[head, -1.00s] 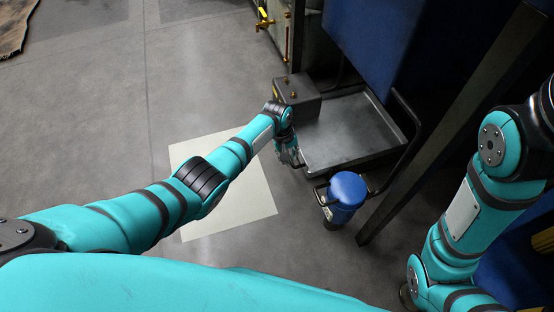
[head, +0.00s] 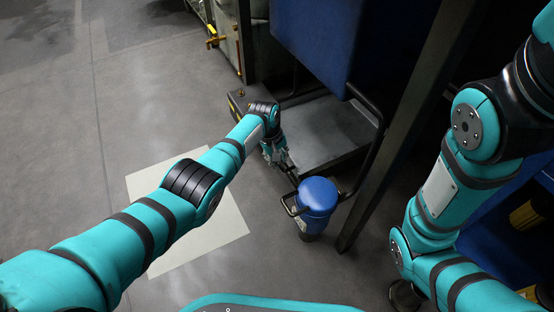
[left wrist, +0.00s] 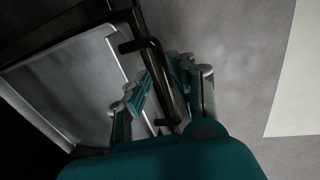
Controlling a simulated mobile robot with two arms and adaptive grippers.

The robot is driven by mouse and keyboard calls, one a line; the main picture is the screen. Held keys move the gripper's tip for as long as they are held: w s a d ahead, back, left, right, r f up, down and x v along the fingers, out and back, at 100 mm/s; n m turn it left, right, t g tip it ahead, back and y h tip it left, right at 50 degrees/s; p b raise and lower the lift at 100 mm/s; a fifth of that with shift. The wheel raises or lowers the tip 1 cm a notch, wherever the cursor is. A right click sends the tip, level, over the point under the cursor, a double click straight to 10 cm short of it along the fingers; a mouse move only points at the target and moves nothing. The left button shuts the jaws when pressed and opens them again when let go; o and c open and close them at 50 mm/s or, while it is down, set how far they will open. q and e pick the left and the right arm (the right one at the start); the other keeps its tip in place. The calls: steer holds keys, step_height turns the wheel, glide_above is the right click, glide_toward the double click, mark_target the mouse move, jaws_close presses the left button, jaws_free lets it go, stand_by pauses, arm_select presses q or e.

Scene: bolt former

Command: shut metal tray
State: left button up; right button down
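The metal tray (head: 325,132) is a shallow grey pan low by the floor, partly under the blue machine housing. In the left wrist view the tray (left wrist: 70,85) is at the left, with a dark bar handle (left wrist: 158,75) along its side. My left gripper (head: 276,156) is at the tray's near left side. In the left wrist view its fingers (left wrist: 165,95) are spread apart on either side of the handle; I cannot tell whether they touch it. My right arm comes down at the right, and its gripper does not show.
A blue-topped canister (head: 318,194) stands close to the tray's front. A dark post (head: 405,125) rises at its right, and the blue housing (head: 335,40) hangs above. A pale sheet (head: 200,225) lies on the floor. Open floor is at the left.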

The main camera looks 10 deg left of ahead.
arm_select(q)
steer(key=shift+o, duration=1.1)
steer(key=shift+d, duration=0.15)
steer(key=v, duration=1.2)
steer(key=shift+w, duration=0.1)
